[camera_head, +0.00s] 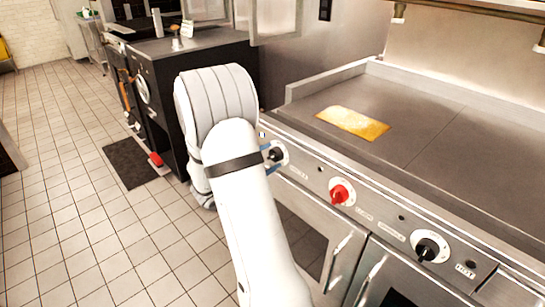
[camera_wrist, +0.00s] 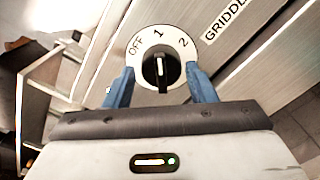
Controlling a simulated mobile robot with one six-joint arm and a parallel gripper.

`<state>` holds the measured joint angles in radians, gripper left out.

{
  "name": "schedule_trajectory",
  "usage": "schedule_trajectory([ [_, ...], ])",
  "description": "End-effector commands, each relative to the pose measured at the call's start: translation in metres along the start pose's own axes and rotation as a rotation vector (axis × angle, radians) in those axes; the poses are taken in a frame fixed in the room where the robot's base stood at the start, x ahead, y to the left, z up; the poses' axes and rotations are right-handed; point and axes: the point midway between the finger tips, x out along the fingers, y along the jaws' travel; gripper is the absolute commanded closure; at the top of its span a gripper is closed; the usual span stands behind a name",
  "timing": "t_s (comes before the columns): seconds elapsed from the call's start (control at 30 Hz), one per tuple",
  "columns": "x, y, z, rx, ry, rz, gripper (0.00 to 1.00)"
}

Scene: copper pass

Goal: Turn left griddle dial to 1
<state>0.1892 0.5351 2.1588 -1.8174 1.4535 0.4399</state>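The left griddle dial (camera_head: 277,154) is a black knob on a white round plate on the griddle's front panel. In the wrist view the dial (camera_wrist: 161,71) fills the space ahead, with OFF, 1 and 2 printed around its plate. The knob's grip bar stands about upright, and its white mark points up, roughly toward the 1. My gripper (camera_wrist: 161,78) is open, with one blue finger on each side of the knob and a visible gap on both sides. In the head view my gripper (camera_head: 268,152) is partly hidden by my white arm.
A red dial (camera_head: 339,193) and another black dial (camera_head: 427,249) sit further right on the same panel. Oven doors with handles (camera_head: 340,262) are below. The griddle plate (camera_head: 440,105) holds a yellow flat piece (camera_head: 353,123). Tiled floor (camera_head: 75,205) is open at left.

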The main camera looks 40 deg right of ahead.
Motion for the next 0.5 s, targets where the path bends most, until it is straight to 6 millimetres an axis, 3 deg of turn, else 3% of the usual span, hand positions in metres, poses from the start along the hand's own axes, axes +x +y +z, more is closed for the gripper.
schedule_trajectory([
  [0.13,0.001,-0.001,0.001,0.000,-0.002,-0.001,0.38],
  [0.37,0.000,-0.001,0.001,0.000,-0.003,-0.002,0.38],
  [0.5,-0.013,0.001,0.000,0.000,0.000,0.000,0.38],
])
